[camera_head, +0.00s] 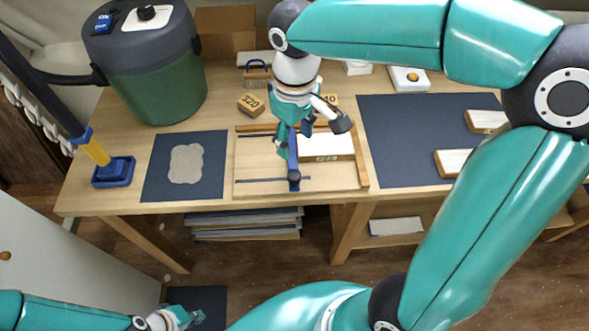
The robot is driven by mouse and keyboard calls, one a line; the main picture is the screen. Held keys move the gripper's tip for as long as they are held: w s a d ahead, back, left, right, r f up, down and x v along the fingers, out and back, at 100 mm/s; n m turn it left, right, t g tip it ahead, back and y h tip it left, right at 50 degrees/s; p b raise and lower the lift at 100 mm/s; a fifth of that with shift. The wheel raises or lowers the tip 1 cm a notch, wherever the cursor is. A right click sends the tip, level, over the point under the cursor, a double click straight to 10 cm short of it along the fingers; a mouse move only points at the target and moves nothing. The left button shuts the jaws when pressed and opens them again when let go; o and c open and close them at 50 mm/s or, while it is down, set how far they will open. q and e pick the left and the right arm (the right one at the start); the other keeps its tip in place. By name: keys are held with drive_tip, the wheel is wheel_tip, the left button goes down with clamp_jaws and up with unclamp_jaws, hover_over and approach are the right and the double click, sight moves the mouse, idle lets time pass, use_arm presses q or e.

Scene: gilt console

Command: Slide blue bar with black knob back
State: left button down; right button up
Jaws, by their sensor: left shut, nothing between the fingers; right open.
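The blue bar (293,157) lies front to back across a wooden board (262,188) on the table, left of a white block. Its black knob (294,176) is at the front end, close to the board's front edge. My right gripper (296,137) is open over the rear part of the bar, behind the knob, and hides that part. I cannot tell whether its fingers touch the bar. My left gripper (187,317) is shut and empty, low at the bottom left, well away from the table top.
A dark mat with a pale shape (186,164) lies left of the board. A larger dark mat (400,140) with wooden blocks lies to the right. A green bin (155,75), a small wooden block (250,105) and a blue stand (113,172) are also on the table.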

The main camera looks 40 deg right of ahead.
sight(294, 175)
wheel_tip(294, 175, down, 13)
drive_tip(key=shift+a+r, duration=0.1)
drive_tip(key=shift+r, duration=0.1)
clamp_jaws()
idle(0.4)
